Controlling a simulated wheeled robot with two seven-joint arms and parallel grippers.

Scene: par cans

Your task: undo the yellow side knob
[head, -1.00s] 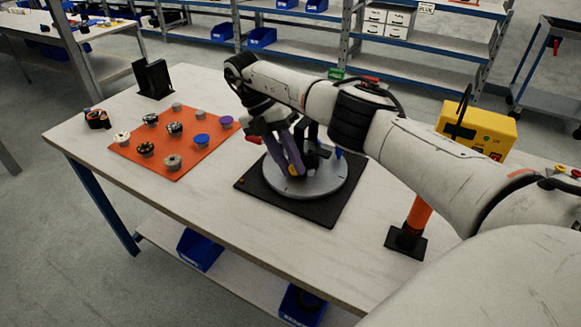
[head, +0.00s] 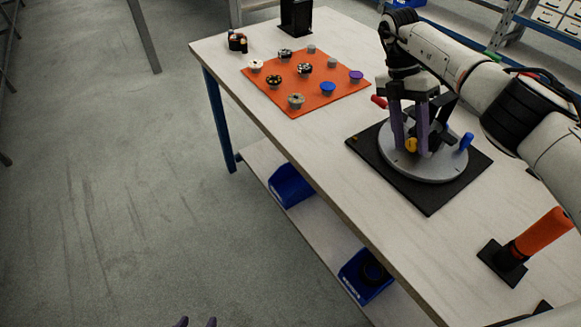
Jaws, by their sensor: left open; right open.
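The yellow side knob (head: 411,145) shows at the near side of the dark central part on a round grey disc (head: 432,171). A red knob (head: 379,101) sticks out at left and a blue knob (head: 466,141) at right. My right gripper (head: 410,148) points down over the disc with its purple fingers apart, one on each side of the yellow knob. I cannot tell whether they touch it. The fingers and wrist hide much of the central part. My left gripper (head: 197,322) shows only its two separated purple fingertips at the bottom edge, off the table.
The disc sits on a black square base (head: 431,200). An orange mat (head: 318,97) with several small knobs lies at left. An orange post (head: 541,233) on a black foot stands at right. Blue bins (head: 291,187) sit on the lower shelf. The near tabletop (head: 345,165) is clear.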

